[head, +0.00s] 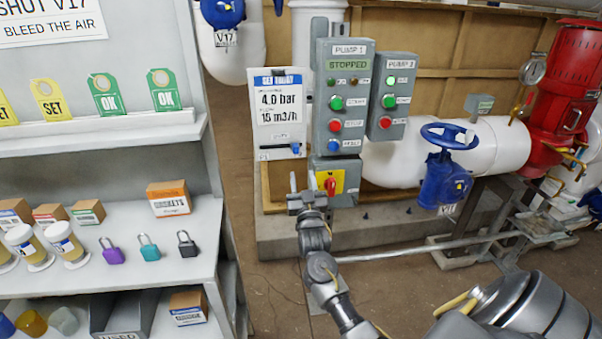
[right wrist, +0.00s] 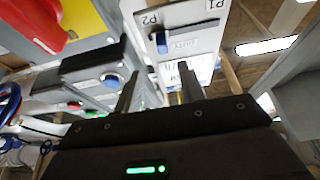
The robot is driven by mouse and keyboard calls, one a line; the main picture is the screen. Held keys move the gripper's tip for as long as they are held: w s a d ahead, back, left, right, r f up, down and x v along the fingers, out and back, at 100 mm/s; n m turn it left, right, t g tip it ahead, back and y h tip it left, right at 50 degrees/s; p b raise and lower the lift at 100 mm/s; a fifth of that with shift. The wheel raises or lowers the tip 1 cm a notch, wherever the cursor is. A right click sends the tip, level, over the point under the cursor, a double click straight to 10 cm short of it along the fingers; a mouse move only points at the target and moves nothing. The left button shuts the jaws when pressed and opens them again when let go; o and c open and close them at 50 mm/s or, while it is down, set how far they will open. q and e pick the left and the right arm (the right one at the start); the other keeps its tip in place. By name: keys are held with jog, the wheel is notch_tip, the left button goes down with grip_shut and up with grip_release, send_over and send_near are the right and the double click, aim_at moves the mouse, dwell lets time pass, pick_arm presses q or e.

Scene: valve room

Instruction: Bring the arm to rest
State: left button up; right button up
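My right gripper (head: 302,182) is in the middle of the head view, in front of the pump panels and just left of the yellow plate with the red rotary switch (head: 331,185). Its two fingers point up and stand apart with nothing between them. In the right wrist view, the fingers of the right gripper (right wrist: 157,88) also show apart and empty, with the panel and a white board beyond them. My right arm runs down from the gripper to the bottom of the head view. My left gripper is not in view.
The pump 1 box (head: 344,95) reads STOPPED; the pump 2 box (head: 391,95) is beside it. A white board (head: 280,112) hangs left of them. A blue valve wheel (head: 448,136) and white pipe are right. A shelf (head: 110,270) with padlocks and boxes fills the left.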

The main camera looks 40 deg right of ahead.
jog(key=shift+s, duration=0.2)
dwell(0.4)
